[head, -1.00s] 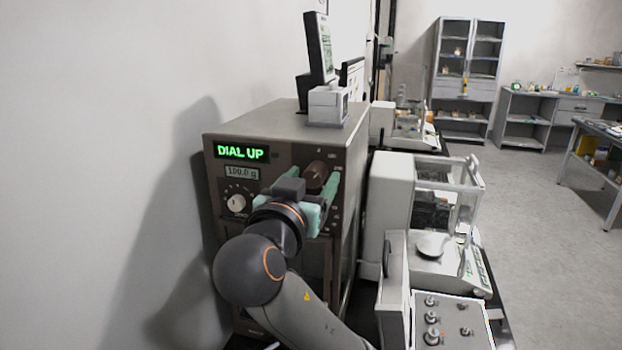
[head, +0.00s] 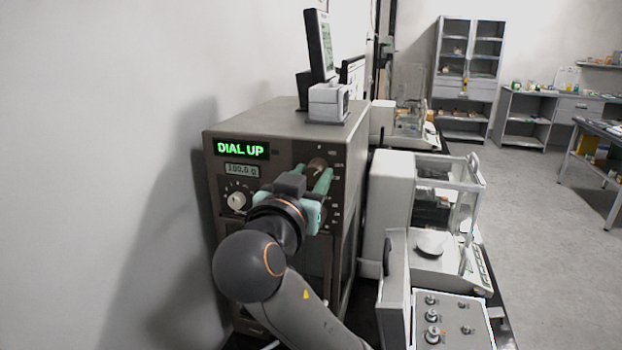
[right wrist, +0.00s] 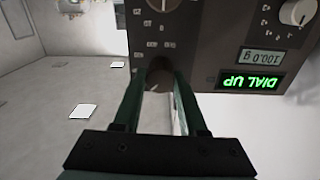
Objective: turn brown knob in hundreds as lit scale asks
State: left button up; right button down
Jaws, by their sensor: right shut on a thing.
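The scale (head: 285,128) is a tall grey-brown cabinet. Its lit green display (head: 240,149) reads "DIAL UP", and a small readout (head: 242,170) below shows 100.0 g. The brown knob (head: 317,165) sits at the upper right of the front panel, partly hidden by my fingers. My right gripper (head: 317,181) is shut on it; in the right wrist view the green fingers stand on either side of the brown knob (right wrist: 160,73). A white-faced dial (head: 237,201) sits at the lower left of the panel. My left gripper is not in view.
A white balance with a glass chamber (head: 462,185) and a grey control box with several knobs (head: 452,320) stand to the right. A monitor (head: 320,45) and a small grey box (head: 328,103) are on top of the cabinet. A wall is close on the left.

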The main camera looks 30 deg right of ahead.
jog(key=m+b, duration=0.2)
jog(key=b, duration=0.1)
jog(key=m+b, duration=0.2)
jog(key=shift+f, duration=0.25)
jog(key=shift+r+m+b, duration=0.2)
jog(key=shift+m+b, duration=1.3)
jog(key=shift+m, duration=0.2)
jog(key=shift+c, duration=2.2)
grip_release()
